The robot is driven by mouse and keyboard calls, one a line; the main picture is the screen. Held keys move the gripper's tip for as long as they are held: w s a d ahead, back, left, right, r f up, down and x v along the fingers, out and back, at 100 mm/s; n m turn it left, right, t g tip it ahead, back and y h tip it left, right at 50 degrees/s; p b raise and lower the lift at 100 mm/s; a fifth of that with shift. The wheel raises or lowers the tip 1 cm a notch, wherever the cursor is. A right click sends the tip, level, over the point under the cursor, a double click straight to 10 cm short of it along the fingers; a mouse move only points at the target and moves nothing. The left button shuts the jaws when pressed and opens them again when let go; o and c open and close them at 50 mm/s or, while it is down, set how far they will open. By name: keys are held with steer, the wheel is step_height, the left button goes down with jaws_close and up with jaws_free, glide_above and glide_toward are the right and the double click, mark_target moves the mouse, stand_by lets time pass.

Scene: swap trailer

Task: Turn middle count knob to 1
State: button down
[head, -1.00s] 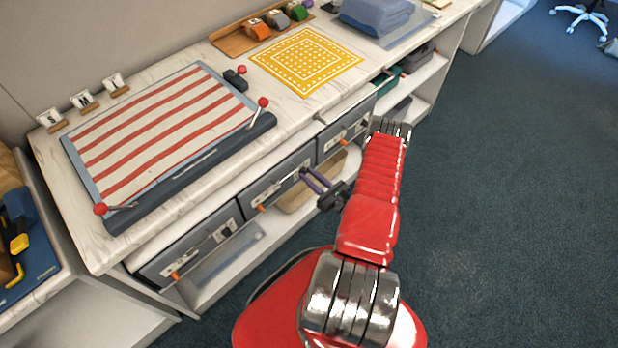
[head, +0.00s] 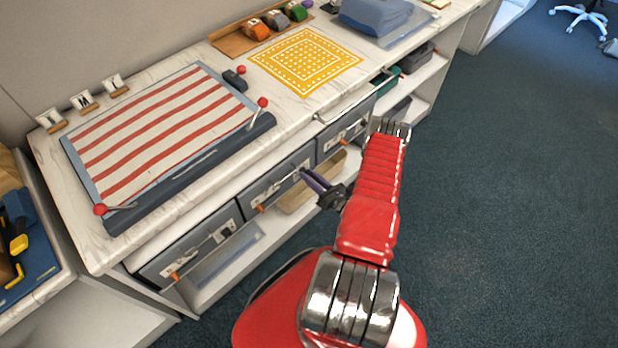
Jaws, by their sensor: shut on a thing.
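The middle grey panel (head: 262,194) sits on the front of the workbench, between two similar panels. It carries a pale label strip and an orange tab (head: 261,208) at its lower left. My gripper (head: 305,173) reaches it from the right with its purple fingers. The fingers are shut on the middle count knob at the right part of this panel. The knob is mostly hidden by the fingertips, and its pointer and number marks are too small to read.
A left panel (head: 190,252) and a right panel (head: 330,142) flank the middle one. A striped board (head: 165,125) with red-knobbed levers lies on the worktop above. Open shelves are below the panels. The blue carpet on the right is clear.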

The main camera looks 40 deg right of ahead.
steer(key=c, duration=1.5)
jaws_free()
steer(key=shift+f, duration=0.1)
steer(key=shift+s+d, duration=0.2)
steer(key=shift+s, duration=6.7)
steer(key=shift+f, duration=0.1)
